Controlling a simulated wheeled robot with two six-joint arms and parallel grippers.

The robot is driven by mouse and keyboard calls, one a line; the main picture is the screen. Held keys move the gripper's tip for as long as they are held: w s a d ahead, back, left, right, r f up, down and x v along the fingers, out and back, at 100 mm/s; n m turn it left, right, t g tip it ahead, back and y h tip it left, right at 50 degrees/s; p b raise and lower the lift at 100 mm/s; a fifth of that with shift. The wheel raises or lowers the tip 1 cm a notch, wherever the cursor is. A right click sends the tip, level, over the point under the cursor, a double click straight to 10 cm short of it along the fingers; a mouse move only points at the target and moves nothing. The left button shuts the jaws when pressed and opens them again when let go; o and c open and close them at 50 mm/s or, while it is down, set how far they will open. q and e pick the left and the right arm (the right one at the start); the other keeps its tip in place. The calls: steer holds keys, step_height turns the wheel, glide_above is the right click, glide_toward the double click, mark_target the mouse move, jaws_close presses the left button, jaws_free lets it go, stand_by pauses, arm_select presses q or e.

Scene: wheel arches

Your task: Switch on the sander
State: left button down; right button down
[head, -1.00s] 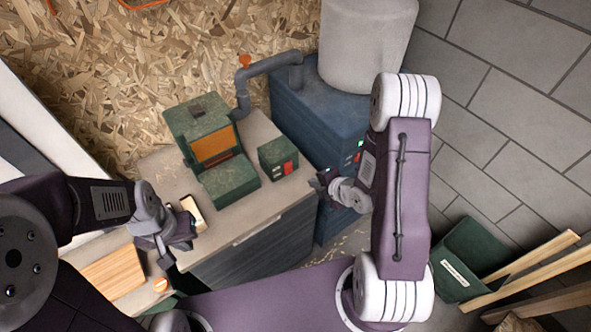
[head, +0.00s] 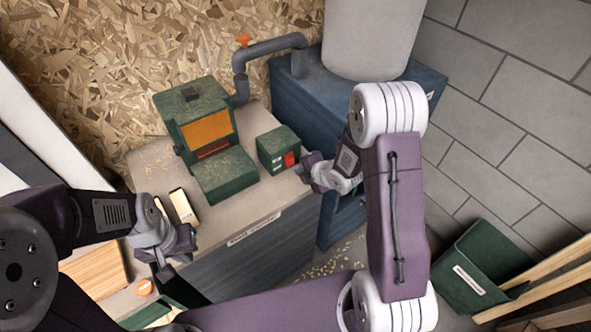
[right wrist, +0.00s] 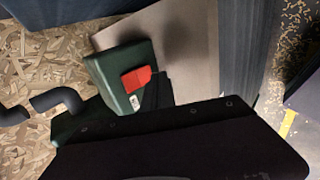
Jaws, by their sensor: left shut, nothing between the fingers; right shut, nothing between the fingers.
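The green sander (head: 226,170) with its orange belt (head: 207,130) stands on the bench. A small green switch box (head: 270,152) sits to its right, with a red switch (head: 290,159) on its front. In the right wrist view the box (right wrist: 112,72) and its red switch (right wrist: 137,78) show just above my dark gripper. My right gripper (head: 303,172) is shut and empty, just right of the red switch; I cannot tell whether it touches. My left gripper (head: 166,268) is shut and empty, low at the left by the bench's front edge.
A blue cabinet (head: 290,102) with a pale drum (head: 372,38) stands right of the bench (head: 240,216). A grey pipe (head: 268,50) with an orange handle runs behind the sander. Wooden blocks (head: 183,206) lie at the left.

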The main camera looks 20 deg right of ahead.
mark_target(290, 162)
steer(key=shift+w+a, duration=0.3)
steer(key=shift+w, duration=0.4)
steer(key=shift+w+a, duration=0.25)
steer(key=shift+w, duration=0.4)
steer(key=shift+w+f, duration=0.1)
steer(key=shift+w, duration=0.1)
steer(key=shift+r+p, duration=0.5)
steer(key=shift+r, duration=0.4)
